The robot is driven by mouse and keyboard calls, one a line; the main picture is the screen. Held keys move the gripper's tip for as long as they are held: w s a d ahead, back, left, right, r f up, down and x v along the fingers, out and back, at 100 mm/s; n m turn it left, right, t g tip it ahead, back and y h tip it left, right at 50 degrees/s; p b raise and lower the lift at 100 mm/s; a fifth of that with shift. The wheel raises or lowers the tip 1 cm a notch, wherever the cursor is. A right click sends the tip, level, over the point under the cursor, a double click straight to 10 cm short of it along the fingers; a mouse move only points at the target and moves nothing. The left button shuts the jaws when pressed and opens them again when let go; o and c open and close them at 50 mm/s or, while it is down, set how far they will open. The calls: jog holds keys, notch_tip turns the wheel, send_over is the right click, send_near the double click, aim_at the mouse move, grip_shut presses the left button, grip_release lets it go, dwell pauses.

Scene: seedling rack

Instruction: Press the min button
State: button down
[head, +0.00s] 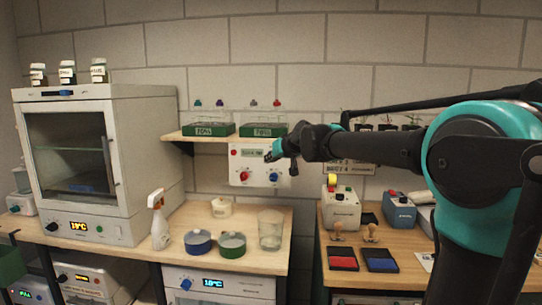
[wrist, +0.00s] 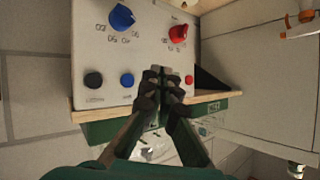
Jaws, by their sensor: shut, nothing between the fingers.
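A white control panel (head: 245,166) hangs on the wall under the shelf in the head view. It also fills the upper left of the wrist view (wrist: 72,45), which looks upside down. The wrist view shows a blue knob (wrist: 122,17), a red knob (wrist: 178,33), a black button (wrist: 93,80), a blue button (wrist: 127,80) and a red button (wrist: 189,79). Their labels are too blurred to read, so I cannot tell which is min. My gripper (wrist: 165,76) is shut and empty, its tips over the panel between the blue and red buttons. Contact cannot be told. In the head view my gripper (head: 274,154) covers the panel's right side.
A wooden shelf (head: 186,138) with green trays (head: 209,130) sits just above the panel. Below, a bench holds a spray bottle (head: 159,222), blue pot (head: 198,242), green pot (head: 232,245) and clear beaker (head: 270,230). An oven-like cabinet (head: 140,150) stands left.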

jog(key=shift+w+d, duration=0.1)
jog(key=shift+w, duration=2.65)
jog(key=shift+w, duration=0.15)
jog(key=shift+w, duration=0.3)
jog(key=shift+w, duration=0.35)
jog(key=shift+s, duration=0.8)
jog(key=s, duration=0.5)
dwell(0.3)
